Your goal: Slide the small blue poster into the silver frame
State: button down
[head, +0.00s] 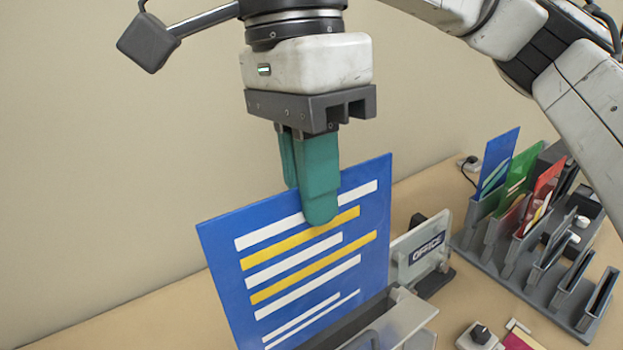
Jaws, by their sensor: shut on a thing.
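A blue poster (225,260) with white and yellow stripes stands upright, slightly tilted in the picture. My gripper (316,208) is shut on its top edge, with one green finger in front and the other behind. The poster's bottom is out of the picture or hidden. A silver-grey frame-like holder (405,318) is at the bottom, at the poster's lower right. I cannot tell whether the poster's lower edge is inside it. Another, smaller-looking blue poster (499,158) stands in the rack at the right.
A grey slotted rack (490,262) at the right holds blue, green (522,170) and red (546,185) cards; several slots look empty. A clear "OFFICE" sign (420,252) stands just right of the held poster. A small grey device with a black knob (480,334) is at the front.

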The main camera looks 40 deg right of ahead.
aim_at(315, 232)
jog(key=shift+s+f+b, duration=0.15)
jog(key=shift+f+b, duration=0.65)
jog(key=shift+f, duration=0.1)
jog(key=shift+s+f+b, duration=0.15)
jog(key=shift+f+b, duration=0.6)
jog(key=shift+f, duration=0.1)
jog(key=shift+s+a+f+b, duration=0.1)
jog(key=shift+s+f+b, duration=0.2)
jog(key=shift+f+b, duration=1.35)
jog(key=shift+s+a+f+b, duration=0.1)
jog(key=shift+s+f+b, duration=0.2)
jog(key=shift+f+b, duration=1.3)
jog(key=shift+s+f+b, duration=0.3)
jog(key=shift+f+b, duration=0.95)
jog(key=shift+f, duration=0.75)
jog(key=c, duration=1.2)
grip_release()
jog(key=shift+o, duration=0.2)
jog(key=shift+r, duration=0.1)
jog(key=r, duration=0.3)
jog(key=w+r, duration=0.1)
jog(key=r, duration=0.3)
jog(key=w+r, duration=0.1)
jog(key=r, duration=0.2)
jog(key=shift+d+r+p, duration=0.15)
jog(key=shift+r+p, duration=0.1)
jog(key=shift+p, duration=0.15)
jog(key=shift+s, duration=0.1)
